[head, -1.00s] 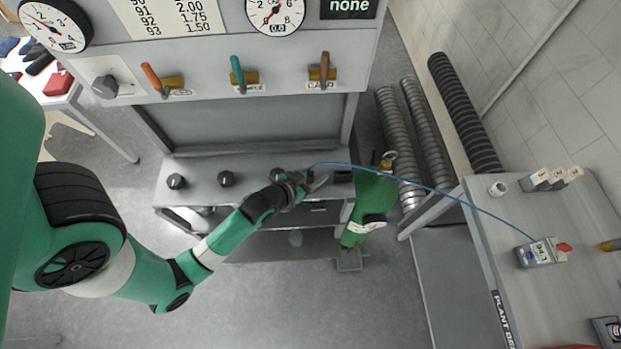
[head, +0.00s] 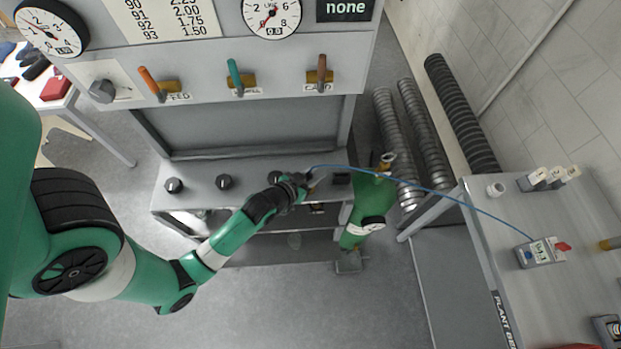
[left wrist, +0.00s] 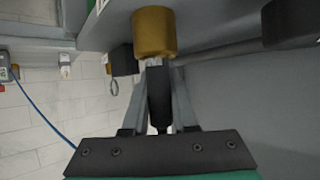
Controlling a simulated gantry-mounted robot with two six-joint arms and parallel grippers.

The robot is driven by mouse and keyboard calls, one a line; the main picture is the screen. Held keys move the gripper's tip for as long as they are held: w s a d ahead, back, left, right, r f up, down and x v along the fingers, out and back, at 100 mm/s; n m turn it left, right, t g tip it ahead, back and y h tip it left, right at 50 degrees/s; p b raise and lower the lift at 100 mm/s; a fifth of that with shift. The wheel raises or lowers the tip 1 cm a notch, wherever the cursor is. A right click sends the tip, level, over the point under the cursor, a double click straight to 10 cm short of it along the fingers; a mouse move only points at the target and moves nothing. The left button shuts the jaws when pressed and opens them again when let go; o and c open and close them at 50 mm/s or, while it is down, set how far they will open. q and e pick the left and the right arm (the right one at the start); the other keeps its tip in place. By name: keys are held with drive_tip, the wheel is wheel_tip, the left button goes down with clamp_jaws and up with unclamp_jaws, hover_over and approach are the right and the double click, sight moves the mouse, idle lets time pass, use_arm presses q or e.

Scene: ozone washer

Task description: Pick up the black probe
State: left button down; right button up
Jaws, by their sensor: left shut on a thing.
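The black probe (left wrist: 158,98) lies between the fingers of my left gripper (left wrist: 158,120) in the left wrist view, and the gripper is shut on it. The probe points at a brass fitting (left wrist: 154,32); I cannot tell whether they touch. In the head view my left gripper (head: 314,180) is at the front of the grey machine, left of the green cylinder (head: 369,208), and the probe is too small to make out there. A blue cable (head: 430,187) runs from the gripper to a grey meter (head: 540,252) on the right bench. My right gripper is not in view.
The machine has several black knobs (head: 224,182) and coloured levers (head: 236,78) on its front. Corrugated hoses (head: 461,113) stand by the right wall. The right bench (head: 500,225) also holds small white-topped blocks (head: 538,178). The floor in front is clear.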

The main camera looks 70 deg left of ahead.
use_arm(q)
drive_tip(key=s+d+r+p, duration=0.7)
drive_tip(key=d+r+p, duration=0.4)
drive_tip(key=d+r, duration=0.1)
drive_tip(key=shift+r+p, duration=0.35)
drive_tip(key=shift+r, duration=0.2)
drive_tip(key=shift+s, duration=0.1)
